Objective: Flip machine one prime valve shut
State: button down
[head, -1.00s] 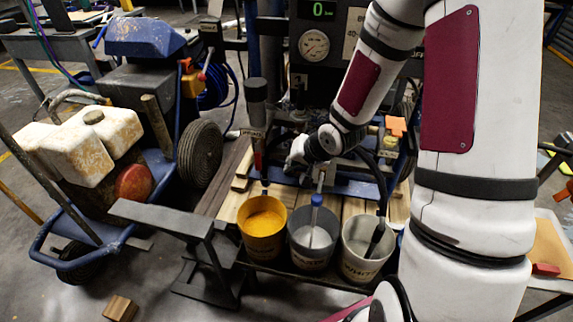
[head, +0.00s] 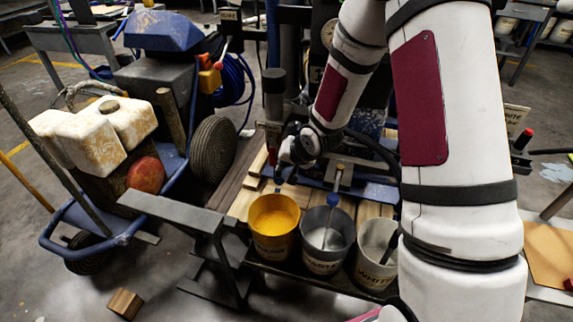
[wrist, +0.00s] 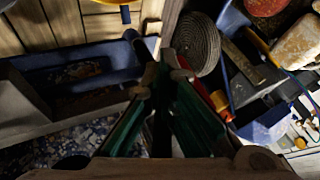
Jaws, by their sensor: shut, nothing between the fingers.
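The blue striping machine cart (head: 145,150), with a stained white tank (head: 125,118), stands at the left in the head view. A small red-ended lever (head: 222,58) sits by its orange box (head: 210,82); I cannot tell whether this is the prime valve, nor its position. My gripper (head: 284,165) is small and partly hidden, beside the upright grey-and-red tool (head: 272,135), right of the cart's wheel. In the wrist view my gripper (wrist: 165,75) is shut and empty, its green fingers pointing toward the wheel (wrist: 190,42). A red part (wrist: 220,102) lies beside the right finger.
A grey metal stand (head: 195,212) is in front. A wood block (head: 124,303) lies on the floor.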

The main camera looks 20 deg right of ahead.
jog(key=shift+w+a+f+m+t+y, duration=0.3)
jog(key=shift+a+t+y, duration=0.1)
jog(key=shift+t+y, duration=0.3)
dwell(0.5)
jog(key=shift+w+a+f+t+y, duration=0.2)
jog(key=shift+a+f+t+y, duration=0.1)
jog(key=shift+t+y, duration=0.15)
jog(key=w+a+r+m+t+y, duration=0.1)
jog(key=w+a+r+t+y, duration=0.1)
jog(key=w+a, duration=0.2)
jog(key=shift+a+t+y, duration=0.35)
jog(key=shift+a, duration=0.35)
jog(key=shift+w+a+r+m+t+y, duration=0.2)
jog(key=shift+a+r+m+t+y, duration=0.15)
jog(key=shift+t+y, duration=0.2)
jog(key=shift+w+a+r, duration=0.1)
jog(key=shift+a+r, duration=0.05)
jog(key=shift+r, duration=0.2)
dwell(2.0)
dwell(0.6)
jog(key=v, duration=1.2)
